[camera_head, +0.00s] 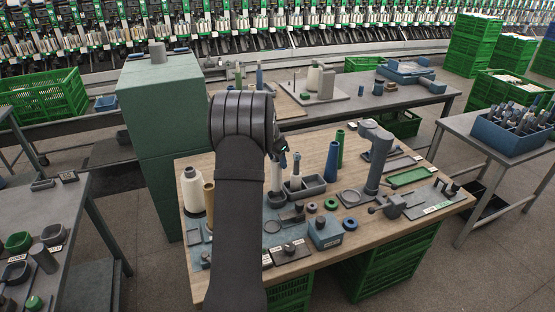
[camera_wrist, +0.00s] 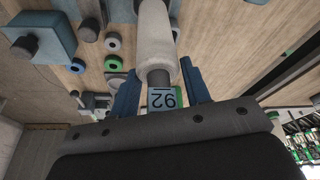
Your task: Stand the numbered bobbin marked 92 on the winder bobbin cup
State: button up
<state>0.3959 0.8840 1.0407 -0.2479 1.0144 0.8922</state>
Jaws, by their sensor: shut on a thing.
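My gripper (camera_wrist: 160,84) is shut on a bobbin (camera_wrist: 153,40) with a white wound body and a grey end; a label reading 92, upside down in the wrist view, shows between the blue fingers. In the head view the white bobbin (camera_head: 277,176) hangs roughly upright below my gripper (camera_head: 281,152), over the left-middle of the wooden table; the arm hides part of the gripper. A small dark round holder (camera_head: 275,200) shows below the bobbin in the picture. I cannot tell whether it is the winder bobbin cup, or whether they touch.
A grey post fixture (camera_head: 377,165) is farther right. A white cone (camera_head: 192,190) and tan tube (camera_head: 209,198) stand left.

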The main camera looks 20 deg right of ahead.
aim_at(277, 170)
jog(key=shift+f, duration=1.45)
jog(key=shift+f, duration=0.75)
jog(key=shift+f, duration=0.35)
jog(key=o, duration=1)
